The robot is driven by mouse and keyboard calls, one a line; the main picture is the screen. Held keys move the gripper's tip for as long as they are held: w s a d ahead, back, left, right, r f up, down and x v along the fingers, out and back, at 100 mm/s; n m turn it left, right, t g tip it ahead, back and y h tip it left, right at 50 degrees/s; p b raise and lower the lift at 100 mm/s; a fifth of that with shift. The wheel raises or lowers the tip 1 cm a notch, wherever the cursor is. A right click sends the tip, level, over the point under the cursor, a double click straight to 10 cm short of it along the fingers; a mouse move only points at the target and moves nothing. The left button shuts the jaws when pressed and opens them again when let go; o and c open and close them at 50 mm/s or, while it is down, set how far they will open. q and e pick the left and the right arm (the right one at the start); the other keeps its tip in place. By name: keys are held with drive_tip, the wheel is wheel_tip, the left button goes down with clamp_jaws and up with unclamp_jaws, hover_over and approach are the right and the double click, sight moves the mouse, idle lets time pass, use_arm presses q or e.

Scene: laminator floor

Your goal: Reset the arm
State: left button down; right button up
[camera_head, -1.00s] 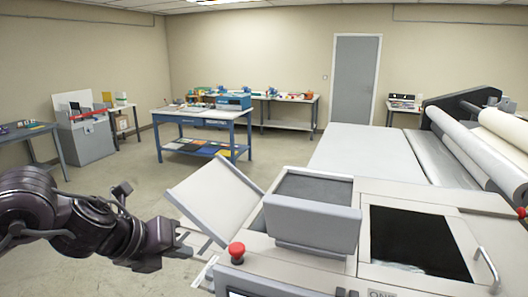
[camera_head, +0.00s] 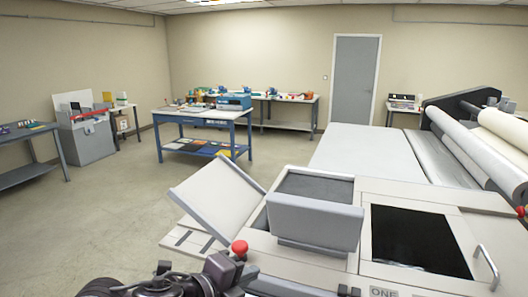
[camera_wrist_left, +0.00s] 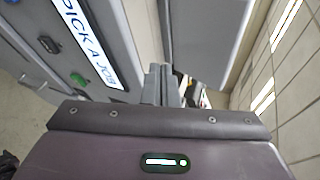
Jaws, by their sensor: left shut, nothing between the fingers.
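My left arm comes in at the bottom edge in the head view, with my left gripper (camera_head: 238,278) low beside the front of the grey laminating machine (camera_head: 330,272). In the left wrist view the two grey fingers (camera_wrist_left: 160,85) are together with nothing between them. That view also shows a lit screen reading "PICK A JOB" (camera_wrist_left: 88,38) on a grey panel, with a green button (camera_wrist_left: 78,79) and a dark button (camera_wrist_left: 48,45) beside it. The head view cuts off most of the arm. My right gripper is not in view.
A red knob (camera_head: 239,248) stands on the machine close to my left gripper. A tilted grey tray (camera_head: 215,195) juts from its left side. White rolls (camera_head: 470,150) lie at the right. A blue-framed table (camera_head: 203,114) stands further back, with open floor to the left.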

use_arm(q)
drive_tip(key=s+a+f+n+g+y, duration=0.4)
drive_tip(key=s+a+f+n, duration=0.45)
drive_tip(key=f+n, duration=0.35)
drive_tip(key=s+a+f+n+g+y, duration=0.35)
drive_tip(key=s+a+f+n, duration=0.55)
drive_tip(key=n, duration=0.4)
wheel_tip(320, 180, down, 33)
drive_tip(key=s+d+b, duration=0.1)
drive_tip(key=s+b, duration=0.1)
drive_tip(key=b, duration=0.2)
drive_tip(key=s+a+f+g+b, duration=0.1)
drive_tip(key=s+f+b, duration=0.1)
drive_tip(key=s+f, duration=0.8)
drive_tip(key=s+a+f+g+b, duration=0.1)
drive_tip(key=s+a+f+b, duration=0.1)
drive_tip(key=s+f, duration=0.8)
wheel_tip(320, 180, down, 4)
drive_tip(key=shift+s+a+r+m+y, duration=0.15)
drive_tip(key=shift+s+m+y, duration=0.15)
drive_tip(key=shift+y, duration=0.15)
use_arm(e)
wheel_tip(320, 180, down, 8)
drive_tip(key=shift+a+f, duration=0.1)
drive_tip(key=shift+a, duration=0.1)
